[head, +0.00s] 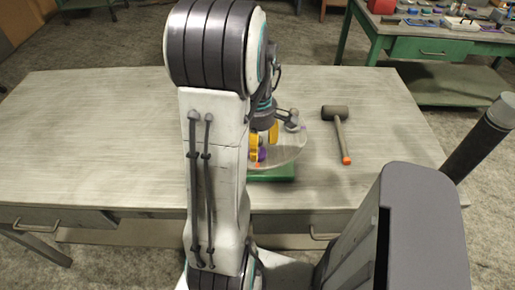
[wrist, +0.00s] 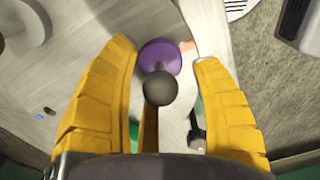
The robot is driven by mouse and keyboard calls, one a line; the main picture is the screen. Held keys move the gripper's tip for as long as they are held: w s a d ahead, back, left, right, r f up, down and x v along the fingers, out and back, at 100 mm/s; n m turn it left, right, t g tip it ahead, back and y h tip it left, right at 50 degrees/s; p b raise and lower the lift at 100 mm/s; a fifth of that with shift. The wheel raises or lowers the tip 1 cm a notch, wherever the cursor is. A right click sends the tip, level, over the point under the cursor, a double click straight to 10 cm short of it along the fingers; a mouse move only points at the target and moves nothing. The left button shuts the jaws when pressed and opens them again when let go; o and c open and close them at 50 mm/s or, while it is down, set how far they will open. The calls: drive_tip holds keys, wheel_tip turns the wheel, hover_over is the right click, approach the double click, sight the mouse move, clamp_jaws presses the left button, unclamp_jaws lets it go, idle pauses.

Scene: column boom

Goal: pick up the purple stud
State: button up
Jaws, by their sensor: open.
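The purple stud (wrist: 160,55) shows in the wrist view as a round purple disc between the tips of my yellow fingers. A dark grey ball (wrist: 159,88) covers part of its near side. In the head view a small patch of purple (head: 262,155) shows just below my gripper (head: 264,138), mostly hidden by my arm and fingers. My gripper (wrist: 165,52) is open, with one finger on each side of the stud and visible gaps. I cannot tell how far the fingertips are above it.
A pale round plate (head: 292,153) lies over a green base (head: 272,174) on the workbench (head: 90,130). A mallet (head: 338,130) lies to the right. A grey round piece (wrist: 25,22) is at upper left in the wrist view. The bench's left side is clear.

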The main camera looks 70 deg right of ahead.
drive_tip(key=shift+f, duration=0.4)
clamp_jaws()
idle(0.4)
